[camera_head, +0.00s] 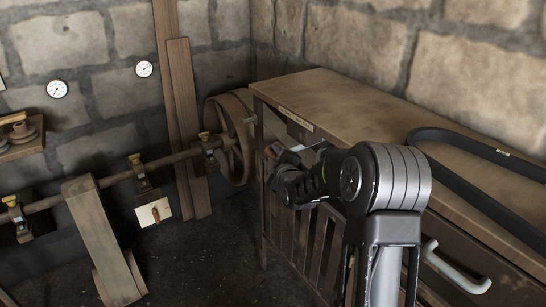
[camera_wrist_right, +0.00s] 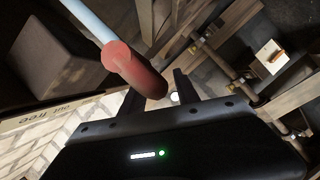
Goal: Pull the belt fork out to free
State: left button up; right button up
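The belt fork's handle appears to be the red rounded grip (camera_wrist_right: 138,70) on a pale blue rod (camera_wrist_right: 88,20) in the right wrist view. My right gripper (camera_wrist_right: 158,88) is open, with its two dark fingers apart. The grip's end lies close to the gap between them, and I cannot tell whether they touch it. In the head view my right gripper (camera_head: 281,160) is at the left end of the bench, below a label strip (camera_head: 296,118), largely hidden by my own arm. The fork's far end is not clearly seen. My left gripper is not in view.
The wooden bench (camera_head: 335,95) carries a black belt loop (camera_head: 480,185) on its right side. A spoked pulley wheel (camera_head: 232,140) and line shaft (camera_head: 110,180) stand to the left. A white plate (camera_head: 153,212) hangs below the shaft. The dark floor between is open.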

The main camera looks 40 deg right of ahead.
grip_shut()
dwell(1.2)
